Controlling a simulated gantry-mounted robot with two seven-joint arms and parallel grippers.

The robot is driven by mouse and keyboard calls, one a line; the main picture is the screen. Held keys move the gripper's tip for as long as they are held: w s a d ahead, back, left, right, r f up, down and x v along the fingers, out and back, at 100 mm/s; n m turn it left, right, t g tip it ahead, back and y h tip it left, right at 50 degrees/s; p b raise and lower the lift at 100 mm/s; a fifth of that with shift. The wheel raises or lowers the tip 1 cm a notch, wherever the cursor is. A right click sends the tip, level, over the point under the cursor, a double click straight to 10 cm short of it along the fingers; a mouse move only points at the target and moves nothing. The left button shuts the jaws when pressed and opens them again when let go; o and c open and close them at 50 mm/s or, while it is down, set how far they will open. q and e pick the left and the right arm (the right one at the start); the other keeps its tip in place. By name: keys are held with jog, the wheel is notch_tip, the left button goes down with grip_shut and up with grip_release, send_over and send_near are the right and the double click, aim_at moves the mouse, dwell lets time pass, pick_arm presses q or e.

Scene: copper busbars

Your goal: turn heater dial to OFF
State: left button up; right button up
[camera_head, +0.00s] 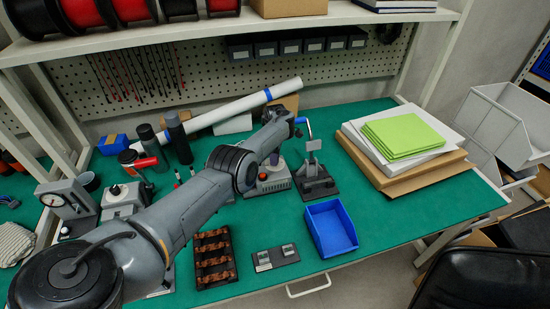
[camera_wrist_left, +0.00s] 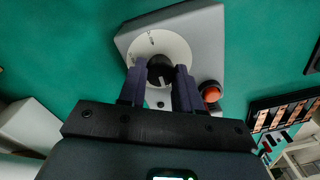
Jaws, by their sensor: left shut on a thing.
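The heater is a grey box (camera_head: 268,183) in the middle of the green bench, partly hidden by my left arm in the head view. In the left wrist view, the heater box (camera_wrist_left: 203,40) has a round white dial plate (camera_wrist_left: 150,42) with marks too small to read. A dark dial knob (camera_wrist_left: 160,77) with a pale pointer mark sits at its centre. My left gripper (camera_wrist_left: 160,82) is shut on the knob, one finger on each side. In the head view the gripper (camera_head: 272,159) is mostly hidden behind its own wrist. My right gripper is in neither view.
A red-orange button (camera_wrist_left: 211,92) is beside the right finger. A black stand (camera_head: 315,185) is close right of the heater, with a blue bin (camera_head: 330,228) in front. A rack of copper busbars (camera_head: 214,258) is nearer the bench front. Dark bottles (camera_head: 179,140) stand behind my arm.

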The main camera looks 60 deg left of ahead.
pick_arm(q)
jog(key=shift+s+f, duration=0.1)
dwell(0.4)
jog(key=o, duration=1)
jog(key=shift+o, duration=0.2)
jog(key=shift+r+p, duration=0.35)
jog(key=shift+r, duration=0.4)
notch_tip(320, 180, up, 10)
jog(key=p, duration=0.3)
jog(key=shift+a+f, duration=0.15)
jog(key=shift+f, duration=0.1)
